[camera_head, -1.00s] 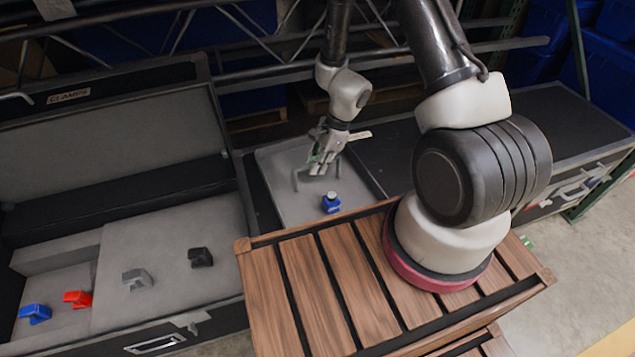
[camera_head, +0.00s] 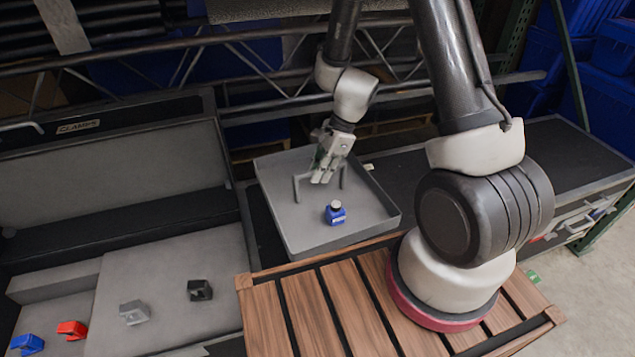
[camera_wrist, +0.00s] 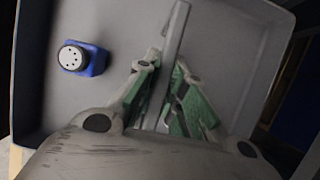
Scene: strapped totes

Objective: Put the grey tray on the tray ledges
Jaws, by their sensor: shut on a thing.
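The grey tray (camera_head: 296,232) is a shallow square tray with raised walls and a handle bar (camera_head: 297,188) standing up across its middle. My gripper (camera_head: 323,178) is shut on this handle, and the tray appears raised above the dark surface. In the wrist view, the green-padded fingers (camera_wrist: 168,98) close on the grey bar (camera_wrist: 178,40). A blue bottle (camera_head: 336,213) with a pale cap stands upright in the tray, toward its near side; it also shows in the wrist view (camera_wrist: 84,59). I cannot make out the tray ledges.
A slatted wooden surface (camera_head: 330,310) is in front. A dark flat top (camera_head: 540,160) extends right. Metal truss bars (camera_head: 250,50) run behind my arm.

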